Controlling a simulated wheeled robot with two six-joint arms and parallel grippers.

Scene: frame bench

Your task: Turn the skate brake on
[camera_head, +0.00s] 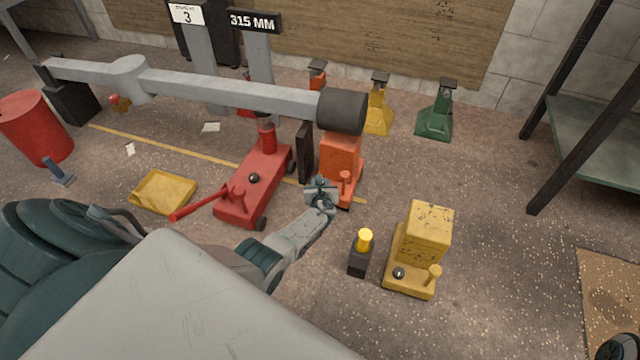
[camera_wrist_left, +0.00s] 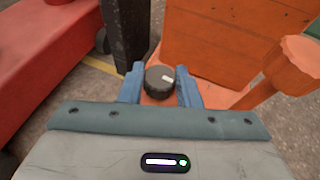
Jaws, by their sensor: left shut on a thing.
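The orange skate (camera_head: 341,155) stands below the dark end of the long grey beam, right of the red jack. In the left wrist view, its black round brake knob (camera_wrist_left: 159,81) sits on the orange base (camera_wrist_left: 212,96), with a white mark toward its right side. My left gripper (camera_head: 322,190) is at the front of this skate, its blue fingers (camera_wrist_left: 160,88) shut on the knob from both sides. The knob is hidden by the gripper in the head view. An orange post (camera_wrist_left: 297,66) rises to the right of the fingers.
The red jack (camera_head: 250,190) with its handle stands close left of the gripper. A yellow skate (camera_head: 425,240) with a black knob and a dark block with a yellow top (camera_head: 360,258) stand to the right. A yellow tray (camera_head: 163,192) lies left.

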